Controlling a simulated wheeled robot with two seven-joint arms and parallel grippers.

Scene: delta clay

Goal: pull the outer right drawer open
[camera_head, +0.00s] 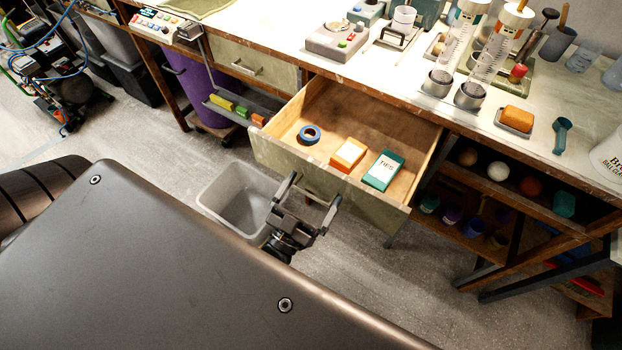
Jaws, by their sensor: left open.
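The outer right drawer (283,152) stands well out from the workbench, its inside open to view. I cannot tell whether a finger touches the drawer front. No handle shows clearly on this drawer. My right gripper is not in view.
A closed drawer (270,62) with a bar handle is to the left. A grey bin (236,193) stands on the floor below the open drawer, beside my gripper. A shelf with colored balls (498,172) is at the right. The bench top holds cylinders and tools.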

